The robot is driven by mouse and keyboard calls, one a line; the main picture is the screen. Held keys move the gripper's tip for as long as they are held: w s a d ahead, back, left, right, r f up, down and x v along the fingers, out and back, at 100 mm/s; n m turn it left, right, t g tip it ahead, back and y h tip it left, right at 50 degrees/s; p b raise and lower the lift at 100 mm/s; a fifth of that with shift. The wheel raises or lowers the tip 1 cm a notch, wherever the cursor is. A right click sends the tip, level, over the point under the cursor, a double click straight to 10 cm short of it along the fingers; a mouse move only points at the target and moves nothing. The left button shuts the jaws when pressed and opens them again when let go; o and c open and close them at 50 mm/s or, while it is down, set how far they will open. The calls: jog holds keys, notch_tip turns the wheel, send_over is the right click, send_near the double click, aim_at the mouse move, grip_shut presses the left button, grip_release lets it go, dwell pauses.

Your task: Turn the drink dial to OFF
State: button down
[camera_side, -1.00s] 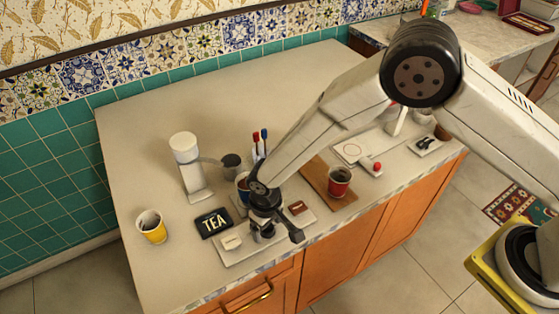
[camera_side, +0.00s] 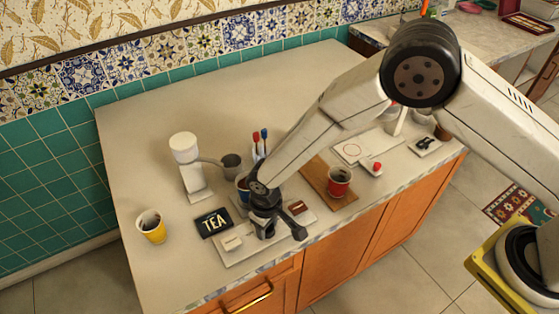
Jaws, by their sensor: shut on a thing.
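My gripper (camera_side: 265,235) points down over a pale plate (camera_side: 238,256) near the counter's front edge. It is shut on the drink dial, which my gripper's body hides almost fully, so its pointer direction cannot be read. A small cream label block (camera_side: 232,243) sits on the plate left of my gripper. A small brown label block (camera_side: 297,206) is on the right of it. Their lettering is too small to read.
A yellow cup (camera_side: 151,227) stands at the left and a red cup (camera_side: 339,181) on a brown board (camera_side: 318,176) at the right. A white stand (camera_side: 189,165) with a grey pot (camera_side: 231,166) is behind. The counter's back left is clear.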

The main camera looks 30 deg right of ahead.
jog(key=n, duration=0.4)
jog(key=shift+n, duration=2.5)
jog(key=shift+c, duration=0.8)
grip_release()
jog(key=shift+r, duration=0.15)
jog(key=shift+r, duration=3.8)
